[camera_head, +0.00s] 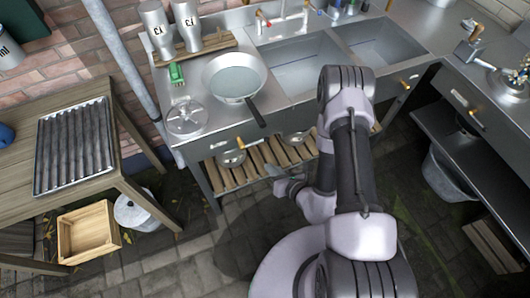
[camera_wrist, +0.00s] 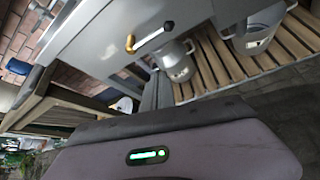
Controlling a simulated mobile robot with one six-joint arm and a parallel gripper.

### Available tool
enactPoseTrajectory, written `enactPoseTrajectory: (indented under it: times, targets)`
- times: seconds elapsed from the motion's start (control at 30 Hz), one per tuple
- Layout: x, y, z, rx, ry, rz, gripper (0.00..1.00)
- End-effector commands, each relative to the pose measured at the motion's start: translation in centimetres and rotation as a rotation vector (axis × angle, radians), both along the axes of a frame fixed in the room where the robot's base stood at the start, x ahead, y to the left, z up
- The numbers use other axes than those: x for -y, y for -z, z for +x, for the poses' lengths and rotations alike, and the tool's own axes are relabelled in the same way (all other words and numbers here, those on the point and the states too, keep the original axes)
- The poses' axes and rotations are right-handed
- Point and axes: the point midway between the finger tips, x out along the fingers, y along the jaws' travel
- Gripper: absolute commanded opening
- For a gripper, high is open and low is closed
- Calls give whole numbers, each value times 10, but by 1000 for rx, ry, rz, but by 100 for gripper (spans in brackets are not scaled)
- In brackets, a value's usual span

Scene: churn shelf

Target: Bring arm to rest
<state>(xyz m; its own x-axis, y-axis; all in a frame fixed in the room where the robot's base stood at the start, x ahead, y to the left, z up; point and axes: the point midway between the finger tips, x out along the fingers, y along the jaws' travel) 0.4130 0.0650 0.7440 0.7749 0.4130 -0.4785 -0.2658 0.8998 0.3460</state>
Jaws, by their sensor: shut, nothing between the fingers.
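My arm (camera_head: 352,150) rises in front of the sink counter and folds back down at the elbow. My gripper (camera_head: 280,186) shows small and partly hidden at the left of the wrist, low in front of the counter's slatted lower shelf. It is shut and empty, and touches nothing that I can see. In the wrist view, a pale part of my own arm with a green light fills the bottom, and the fingers do not show.
The counter (camera_head: 290,85) holds a pan (camera_head: 235,77), a strainer (camera_head: 187,118) and a green brush (camera_head: 177,73). A drawer handle (camera_wrist: 150,38) juts out close to the wrist. A wooden table (camera_head: 125,150) is left, a workbench (camera_head: 490,110) right. Paving (camera_head: 205,230) left of my base is clear.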

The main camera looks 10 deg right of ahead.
Motion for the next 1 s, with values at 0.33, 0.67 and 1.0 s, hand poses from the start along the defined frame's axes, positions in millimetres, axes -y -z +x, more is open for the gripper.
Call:
enactPoseTrajectory:
  times: [0.33, 0.67, 1.0]
  targets:
    - [-60, -117, 30, 207, -330, 62, 0]
    - [-116, -329, -121, 682, -1510, -519, 0]
    - [13, -389, -158, 710, -1876, -1764, 0]
